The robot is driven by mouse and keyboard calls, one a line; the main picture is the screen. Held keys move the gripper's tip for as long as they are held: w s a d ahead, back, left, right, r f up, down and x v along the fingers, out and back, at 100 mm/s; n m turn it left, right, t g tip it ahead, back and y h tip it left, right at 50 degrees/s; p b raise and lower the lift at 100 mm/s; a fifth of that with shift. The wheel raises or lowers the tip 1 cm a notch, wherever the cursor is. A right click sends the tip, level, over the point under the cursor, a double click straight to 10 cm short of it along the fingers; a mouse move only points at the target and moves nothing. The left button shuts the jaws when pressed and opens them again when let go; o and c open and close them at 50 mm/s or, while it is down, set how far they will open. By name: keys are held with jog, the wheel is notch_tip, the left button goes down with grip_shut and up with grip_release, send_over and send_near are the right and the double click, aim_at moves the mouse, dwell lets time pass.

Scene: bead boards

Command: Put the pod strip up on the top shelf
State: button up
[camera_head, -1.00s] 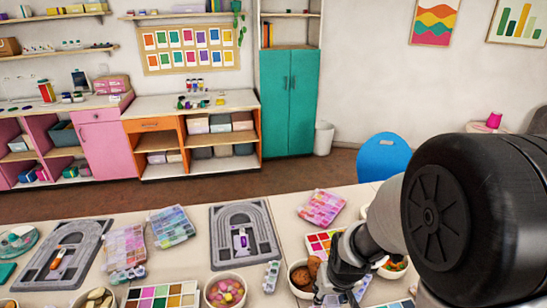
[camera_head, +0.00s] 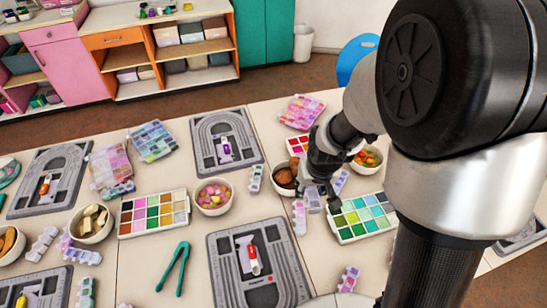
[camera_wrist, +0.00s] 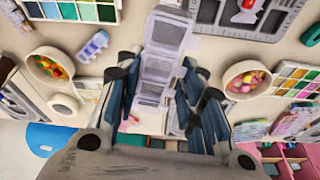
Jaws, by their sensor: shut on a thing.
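My gripper (camera_wrist: 157,78) is shut on a pale, translucent pod strip (camera_wrist: 168,32), which stretches away between the fingers in the wrist view. In the head view my gripper (camera_head: 325,190) is low over the right half of the table, left of the green and blue palette. Pale lilac pods (camera_head: 300,217) show just below it; I cannot tell there how much belongs to the held strip, or whether it touches the table. The top shelf is out of view now.
A palette (camera_head: 362,218) is close on the right. Bowls of brown pieces (camera_head: 284,178) and orange and green pieces (camera_head: 366,158) stand near my gripper. A grey bead board (camera_head: 258,264) lies in front. Other pod strips lie around. The low orange cabinet (camera_head: 161,46) is across the floor.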

jog(key=shift+w+a+f+n, duration=0.1)
jog(key=shift+w+a+n, duration=0.1)
jog(key=shift+w+n, duration=0.4)
jog(key=w+a+f+n+g+y+p, duration=0.15)
jog(key=w+a+n, duration=0.3)
jog(key=n, duration=0.45)
jog(key=n+g+y+p, duration=0.2)
jog(key=n, duration=0.8)
send_over(267, 210)
notch_tip(267, 210, down, 3)
jog(key=shift+h, duration=0.25)
jog(key=f+b, duration=0.1)
jog(key=f, duration=0.5)
jog(key=f+b, duration=0.1)
jog(key=f, duration=0.6)
jog(key=d+f+b, duration=0.1)
jog(key=f, duration=0.5)
jog(key=shift+f+b, duration=0.25)
jog(key=shift+b, duration=0.15)
jog(key=shift+f+b, duration=0.15)
jog(key=shift+b, duration=0.15)
jog(key=o, duration=0.9)
